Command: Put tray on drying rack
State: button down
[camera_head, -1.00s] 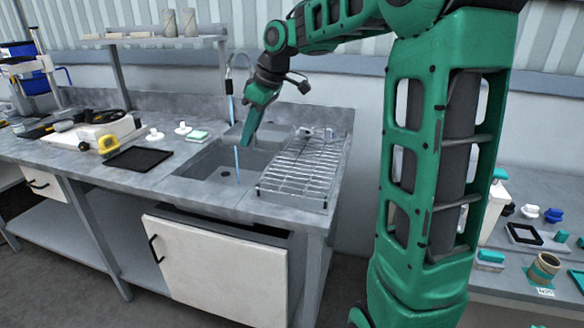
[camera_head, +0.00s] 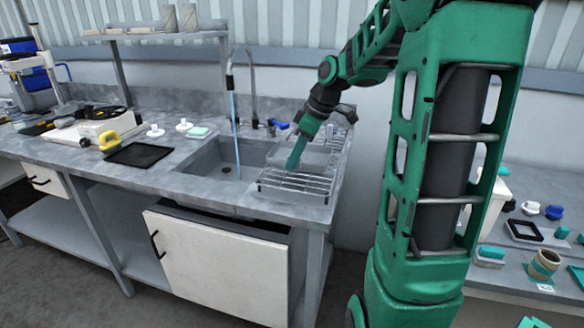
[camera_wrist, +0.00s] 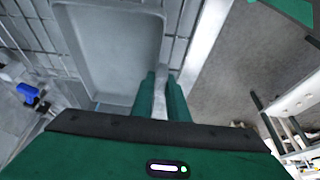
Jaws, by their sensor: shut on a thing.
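A grey shallow rectangular tray (camera_wrist: 112,50) fills the upper middle of the wrist view. My gripper (camera_wrist: 161,85) is shut on its near edge. In the head view my gripper (camera_head: 293,163) is over the drying rack, and the tray (camera_head: 318,155) shows pale behind it, partly hidden. The wire drying rack (camera_head: 285,186) stands on the counter right of the sink; its bars (camera_wrist: 30,38) show beside the tray in the wrist view. I cannot tell whether the tray touches the rack.
The sink (camera_head: 228,168) with running water from a tall faucet (camera_head: 253,90) is left of the rack. A blue-handled item (camera_head: 277,124) is behind the sink. A black flat tray (camera_head: 138,155) and a yellow object (camera_head: 109,141) lie on the left counter.

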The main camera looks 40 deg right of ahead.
jog(key=shift+f, duration=1.4)
jog(key=c, duration=1.7)
grip_release()
jog(key=v, duration=1.1)
jog(key=s+a+f+m+g+h, duration=0.1)
jog(key=s+f+m, duration=0.3)
jog(key=s, duration=0.4)
jog(key=s+a+f+m+g, duration=0.1)
jog(key=s+f+m, duration=0.3)
jog(key=s, duration=0.5)
jog(key=s+a+f+m+g+h, duration=0.1)
jog(key=s+a+f+m, duration=0.2)
jog(key=s+m, duration=0.3)
jog(key=shift+s+a+f+g+h, duration=0.15)
jog(key=shift+s+f, duration=0.15)
jog(key=shift+s, duration=0.3)
jog(key=shift+s+a+f+g+h, duration=0.15)
jog(key=shift+s+f, duration=0.15)
jog(key=shift+s, duration=0.25)
jog(key=shift+d, duration=0.1)
